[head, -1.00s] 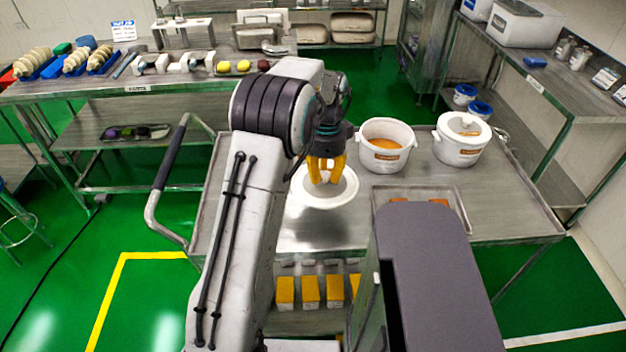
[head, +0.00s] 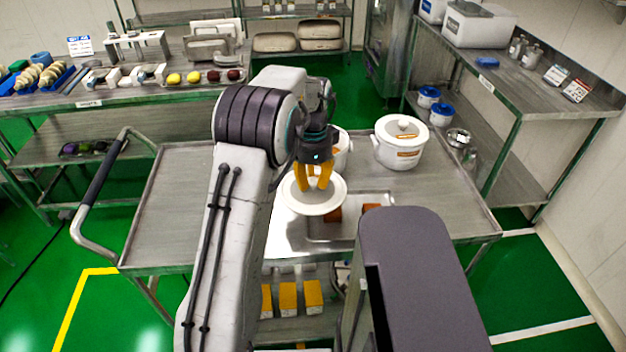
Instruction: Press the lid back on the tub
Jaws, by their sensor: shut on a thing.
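My gripper (head: 316,186), with yellow fingers, is shut on the knob of a round white lid (head: 312,207). The lid is held roughly level, and it seems to be above the cart top, overlapping the tray in the picture. The open white tub (head: 343,150) stands on the cart just behind my gripper. It is mostly hidden by my gripper and wrist, so its mouth and contents do not show now. A second white tub (head: 400,150) with its lid on stands to its right.
The steel cart (head: 180,205) carries the tubs and a shallow metal tray (head: 385,228) with orange-brown blocks at the front. The cart's left part is bare. A steel shelf bench (head: 500,95) stands at right, a loaded worktable (head: 130,100) at back left.

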